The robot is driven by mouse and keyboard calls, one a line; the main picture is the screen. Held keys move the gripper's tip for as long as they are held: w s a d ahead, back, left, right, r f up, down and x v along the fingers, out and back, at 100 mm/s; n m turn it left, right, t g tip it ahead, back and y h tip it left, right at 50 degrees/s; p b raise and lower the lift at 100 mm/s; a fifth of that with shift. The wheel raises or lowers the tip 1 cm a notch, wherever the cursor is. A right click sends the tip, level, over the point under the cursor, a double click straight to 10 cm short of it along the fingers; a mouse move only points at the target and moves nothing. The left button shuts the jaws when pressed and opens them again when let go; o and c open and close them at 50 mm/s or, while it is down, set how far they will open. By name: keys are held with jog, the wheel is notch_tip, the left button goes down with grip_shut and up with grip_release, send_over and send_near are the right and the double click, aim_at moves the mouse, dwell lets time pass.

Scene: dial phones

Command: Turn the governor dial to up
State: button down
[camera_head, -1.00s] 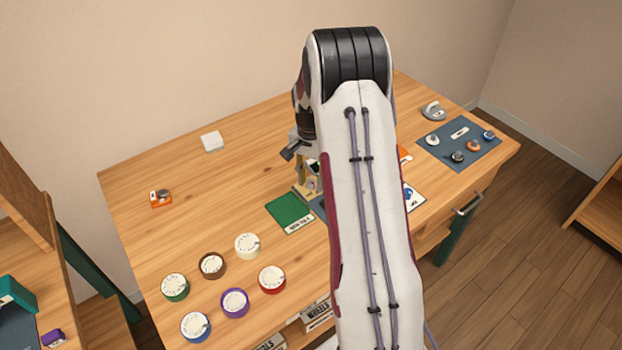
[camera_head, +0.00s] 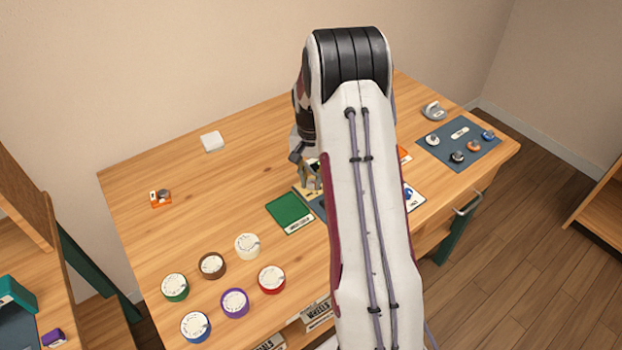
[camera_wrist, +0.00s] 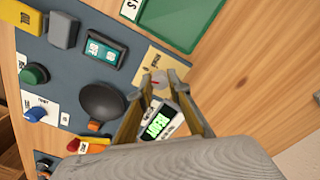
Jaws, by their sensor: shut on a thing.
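The governor dial (camera_wrist: 159,79) is a small pale knob with a red mark, on a cream plate (camera_wrist: 151,58) with small lettering that I cannot read fully. My gripper (camera_wrist: 161,84) is shut on the dial, one finger on either side in the wrist view. A small device with a lit green display (camera_wrist: 158,126) shows between the fingers, nearer the palm. In the head view my gripper (camera_head: 311,180) is over the panel behind my arm, and the dial is hidden there. I cannot tell which way the dial points.
The blue-grey panel (camera_wrist: 100,65) also carries a black round knob (camera_wrist: 102,101), a teal switch (camera_wrist: 104,49), a green button (camera_wrist: 34,73) and a blue knob (camera_wrist: 36,113). A green mat (camera_head: 290,212) lies beside it. Several round dials, including a white one (camera_head: 247,245), stand front left.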

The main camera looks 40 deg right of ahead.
aim_at(311, 181)
jog(key=n, duration=0.5)
jog(key=shift+n, duration=0.3)
dwell(0.4)
jog(key=c, duration=1.9)
grip_release()
jog(key=shift+r, duration=3.8)
